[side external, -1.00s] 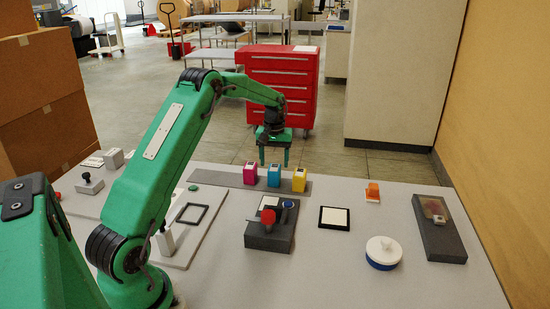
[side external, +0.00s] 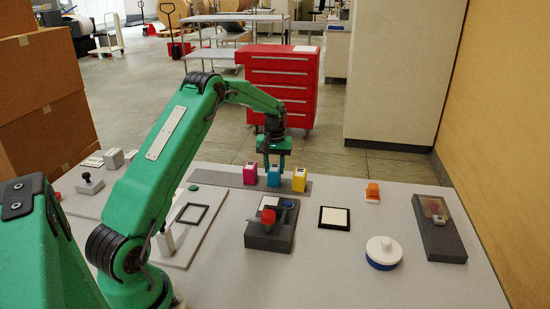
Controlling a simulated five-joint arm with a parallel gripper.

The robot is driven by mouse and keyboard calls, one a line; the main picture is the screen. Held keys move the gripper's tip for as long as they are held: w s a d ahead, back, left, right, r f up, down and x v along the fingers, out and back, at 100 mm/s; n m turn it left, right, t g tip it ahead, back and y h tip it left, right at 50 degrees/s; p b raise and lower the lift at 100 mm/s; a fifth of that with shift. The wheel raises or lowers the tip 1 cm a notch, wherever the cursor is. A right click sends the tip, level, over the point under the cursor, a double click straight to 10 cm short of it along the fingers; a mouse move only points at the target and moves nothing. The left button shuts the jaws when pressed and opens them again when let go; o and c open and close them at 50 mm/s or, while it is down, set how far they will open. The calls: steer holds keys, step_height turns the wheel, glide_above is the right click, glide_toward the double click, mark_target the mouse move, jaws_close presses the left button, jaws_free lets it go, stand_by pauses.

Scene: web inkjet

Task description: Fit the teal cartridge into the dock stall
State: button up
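The teal cartridge (side external: 274,177) looks bright cyan-blue with a pale label on top. It stands upright on a grey strip between a magenta and a yellow cartridge. My gripper (side external: 274,163) points down at the cartridge's top, with its two green fingers apart, one toward each side. I cannot tell whether the fingers touch it. A dark grey block (side external: 261,241) with a red knob and a white piece stands in front of the strip; it may be the dock, and no empty stall can be made out clearly.
The magenta cartridge (side external: 251,173) and yellow cartridge (side external: 299,179) stand close on either side. A black-framed white pad (side external: 334,217), a white-lidded blue pot (side external: 383,253) and a dark slab (side external: 437,230) lie to the right. Bare table lies between them.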

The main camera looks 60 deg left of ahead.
mark_target(276, 169)
steer(key=shift+c, duration=1.1)
steer(key=shift+r, duration=0.15)
steer(key=shift+r, duration=0.55)
steer(key=r, duration=0.3)
steer(key=shift+d+r, duration=0.15)
steer(key=shift+d, duration=0.15)
steer(key=d+r, duration=0.6)
steer(key=d, duration=0.5)
steer(key=shift+s+r, duration=0.2)
steer(key=shift+s, duration=0.05)
steer(key=shift+s+d, duration=0.1)
